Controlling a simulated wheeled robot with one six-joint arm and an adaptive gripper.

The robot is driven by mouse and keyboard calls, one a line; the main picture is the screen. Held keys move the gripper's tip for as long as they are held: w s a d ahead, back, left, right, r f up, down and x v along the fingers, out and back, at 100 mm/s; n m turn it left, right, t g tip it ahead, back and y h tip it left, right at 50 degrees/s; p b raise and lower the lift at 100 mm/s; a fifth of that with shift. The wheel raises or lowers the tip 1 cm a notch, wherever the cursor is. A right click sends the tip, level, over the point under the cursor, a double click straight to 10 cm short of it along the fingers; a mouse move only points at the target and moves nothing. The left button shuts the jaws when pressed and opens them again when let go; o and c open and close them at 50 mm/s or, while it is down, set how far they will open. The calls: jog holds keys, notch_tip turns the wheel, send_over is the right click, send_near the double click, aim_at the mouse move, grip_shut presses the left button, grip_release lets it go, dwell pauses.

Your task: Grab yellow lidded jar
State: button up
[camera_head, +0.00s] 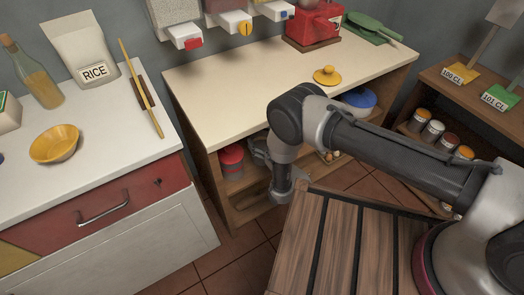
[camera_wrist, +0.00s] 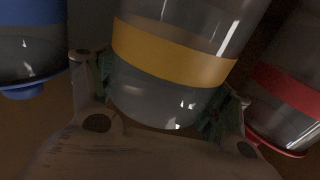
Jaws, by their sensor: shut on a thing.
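In the wrist view, a clear jar with a yellow band (camera_wrist: 172,52) stands tilted in the picture between the two fingers of my gripper (camera_wrist: 165,97). The fingers touch its sides and are shut on it. In the head view, my gripper (camera_head: 258,150) reaches into the open shelf under the cream counter. The yellow-banded jar cannot be made out there; my arm and the counter hide it.
A blue-banded jar (camera_wrist: 30,50) is close on the left in the wrist view, and a red-banded jar (camera_wrist: 290,92) is close on the right. The counter top (camera_head: 235,95) overhangs the shelf. A loose yellow lid (camera_head: 326,76) lies on top. A slatted wooden surface (camera_head: 340,240) is in front.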

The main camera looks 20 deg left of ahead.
jog(key=shift+c, duration=1.4)
jog(key=shift+r, duration=0.1)
